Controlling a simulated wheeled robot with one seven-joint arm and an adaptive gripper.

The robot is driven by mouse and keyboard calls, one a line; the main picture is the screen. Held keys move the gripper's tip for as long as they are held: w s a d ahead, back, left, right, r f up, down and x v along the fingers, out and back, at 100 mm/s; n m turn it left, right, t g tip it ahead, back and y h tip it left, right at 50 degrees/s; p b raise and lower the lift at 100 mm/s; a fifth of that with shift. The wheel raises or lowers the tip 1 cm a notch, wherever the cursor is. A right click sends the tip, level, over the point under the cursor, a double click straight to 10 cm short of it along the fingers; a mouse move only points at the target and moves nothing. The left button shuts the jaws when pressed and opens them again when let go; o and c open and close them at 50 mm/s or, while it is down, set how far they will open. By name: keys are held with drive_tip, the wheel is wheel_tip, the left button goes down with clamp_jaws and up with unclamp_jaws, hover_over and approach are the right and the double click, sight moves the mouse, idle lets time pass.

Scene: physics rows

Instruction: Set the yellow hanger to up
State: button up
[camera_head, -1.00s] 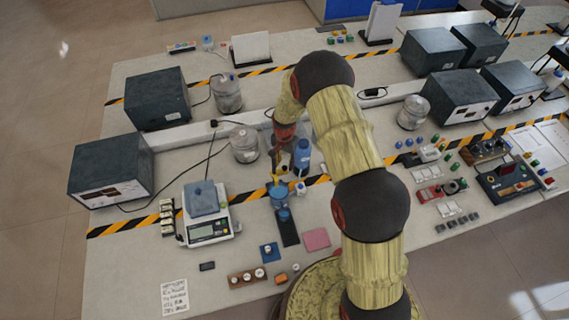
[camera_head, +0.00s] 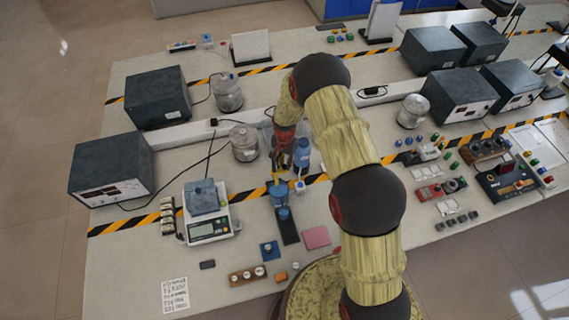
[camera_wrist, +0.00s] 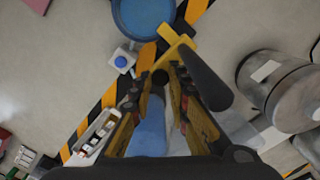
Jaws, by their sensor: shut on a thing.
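The yellow hanger (camera_wrist: 172,42) shows at the fingertips in the wrist view, with its crosspiece near the rim of a blue round dish (camera_wrist: 145,16). A dark bar (camera_wrist: 206,80) runs beside it. My gripper (camera_wrist: 163,73) is shut on the hanger; the fingers hide part of it. In the head view the hanger (camera_head: 276,180) is a small yellow piece just above the blue dish (camera_head: 279,192), below my gripper (camera_head: 281,165). Whether the hanger is up is too small to tell.
A blue bottle (camera_head: 302,153) stands close to the right of my gripper. A small white box with a blue button (camera_wrist: 122,60) sits beside the dish. A metal pot (camera_head: 244,144) stands to the left, and a scale (camera_head: 209,229) lies further left.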

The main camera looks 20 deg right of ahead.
clamp_jaws()
wheel_tip(320, 180, up, 10)
drive_tip(key=p, duration=0.1)
drive_tip(key=shift+w+p, duration=0.25)
drive_tip(key=shift+p, duration=0.1)
drive_tip(key=shift+r, duration=0.15)
drive_tip(key=shift+o, duration=1.7)
unclamp_jaws()
drive_tip(key=o, duration=0.4)
drive_tip(key=shift+s, duration=0.2)
wheel_tip(320, 180, up, 12)
